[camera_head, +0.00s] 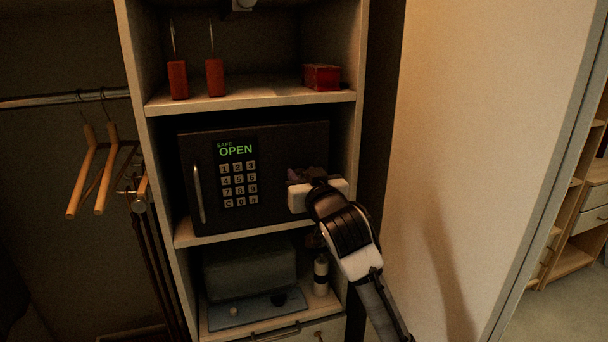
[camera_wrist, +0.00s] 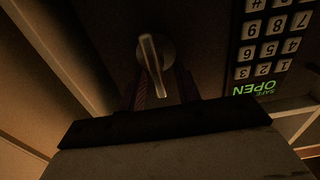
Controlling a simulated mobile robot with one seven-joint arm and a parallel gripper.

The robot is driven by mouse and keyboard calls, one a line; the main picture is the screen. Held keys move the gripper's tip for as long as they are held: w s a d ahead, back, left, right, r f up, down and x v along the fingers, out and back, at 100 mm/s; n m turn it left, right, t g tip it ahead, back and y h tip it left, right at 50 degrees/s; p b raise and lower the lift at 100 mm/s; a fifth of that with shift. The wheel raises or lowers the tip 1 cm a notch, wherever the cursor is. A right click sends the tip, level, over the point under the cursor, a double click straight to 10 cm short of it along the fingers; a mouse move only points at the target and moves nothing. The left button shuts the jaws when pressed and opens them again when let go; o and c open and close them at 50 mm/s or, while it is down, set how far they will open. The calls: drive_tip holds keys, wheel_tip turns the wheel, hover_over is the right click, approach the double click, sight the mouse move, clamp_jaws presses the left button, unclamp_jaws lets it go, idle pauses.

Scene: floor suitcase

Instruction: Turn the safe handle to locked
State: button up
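The dark safe (camera_head: 285,145) stands on the middle shelf with its door flush in front. Its green display (camera_head: 235,150) reads "SAFE OPEN" above a keypad (camera_head: 239,184). My gripper (camera_head: 301,178) is at the right side of the safe's front and hides the handle there in the head view. In the wrist view, which shows the safe upside down, the metal lever handle (camera_wrist: 151,58) sticks out from a round base. The fingers of my gripper (camera_wrist: 164,88) are apart, one on each side of the lever's free end. I cannot tell whether either finger touches it.
A vertical silver bar (camera_head: 198,193) is on the safe's left. The shelf above holds red blocks with hooks (camera_head: 178,80) and a red box (camera_head: 321,77). Below are a grey box (camera_head: 250,270) and a bottle (camera_head: 321,274). Wooden hangers (camera_head: 83,180) hang left; a pale panel (camera_head: 470,150) stands right.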

clamp_jaws()
